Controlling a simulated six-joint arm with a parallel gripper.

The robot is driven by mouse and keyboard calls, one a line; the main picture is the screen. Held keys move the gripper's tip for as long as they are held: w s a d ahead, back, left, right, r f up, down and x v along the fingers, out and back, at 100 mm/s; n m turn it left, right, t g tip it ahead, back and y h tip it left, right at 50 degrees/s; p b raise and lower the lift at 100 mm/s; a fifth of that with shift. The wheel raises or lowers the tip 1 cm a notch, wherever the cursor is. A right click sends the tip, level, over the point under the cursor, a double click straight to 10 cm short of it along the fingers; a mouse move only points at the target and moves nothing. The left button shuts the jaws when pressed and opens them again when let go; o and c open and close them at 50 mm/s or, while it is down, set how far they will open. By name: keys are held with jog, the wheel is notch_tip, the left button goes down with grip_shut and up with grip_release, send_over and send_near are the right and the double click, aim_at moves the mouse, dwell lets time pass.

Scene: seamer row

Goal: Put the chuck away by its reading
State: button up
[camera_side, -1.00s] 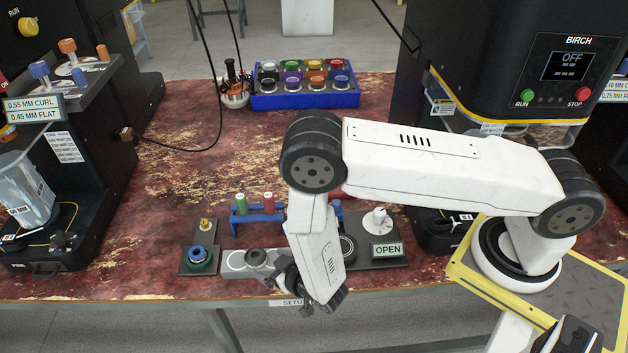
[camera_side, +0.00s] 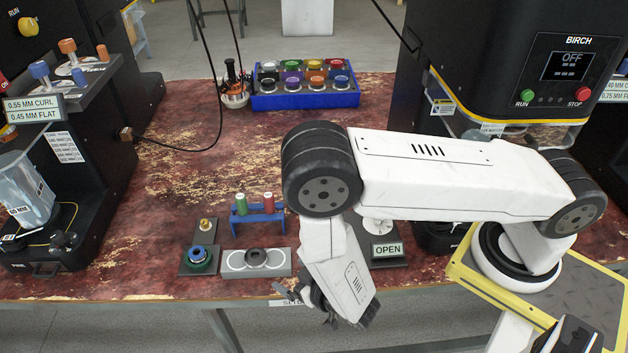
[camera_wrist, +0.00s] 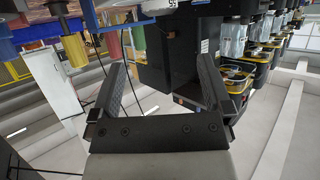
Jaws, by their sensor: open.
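I cannot tell for sure which piece is the chuck. A dark round piece (camera_side: 256,257) sits on a light grey block (camera_side: 284,262) near the table's front edge. Left of it, a blue-and-green round piece (camera_side: 200,255) sits on a dark plate. My gripper (camera_side: 306,300) hangs at the front edge, right of and nearer than the grey block, apart from it. In the wrist view my gripper (camera_wrist: 162,78) has its two dark fingers spread, with nothing held between them. No reading is legible on either piece.
A blue tray (camera_side: 303,101) of several coloured round pieces stands at the back. A blue rack (camera_side: 262,218) holds green and red cylinders. An OPEN sign (camera_side: 387,250) stands right of my forearm. The BIRCH machine (camera_side: 566,75) reads OFF. The table's middle is clear.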

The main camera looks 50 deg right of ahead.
jog(key=shift+w, duration=0.15)
jog(key=w+d+r+m+g, duration=0.1)
jog(key=w+d+r+g, duration=0.15)
jog(key=r, duration=0.25)
jog(key=w+d+r+g, duration=0.2)
jog(key=d+r+g, duration=0.15)
jog(key=r, duration=0.25)
jog(key=s+d+r+n+g, duration=0.1)
jog(key=s+d+r+g, duration=0.4)
jog(key=s+d+r, duration=0.4)
jog(key=shift+d+r, duration=0.45)
jog(key=shift+d, duration=0.55)
dwell(0.8)
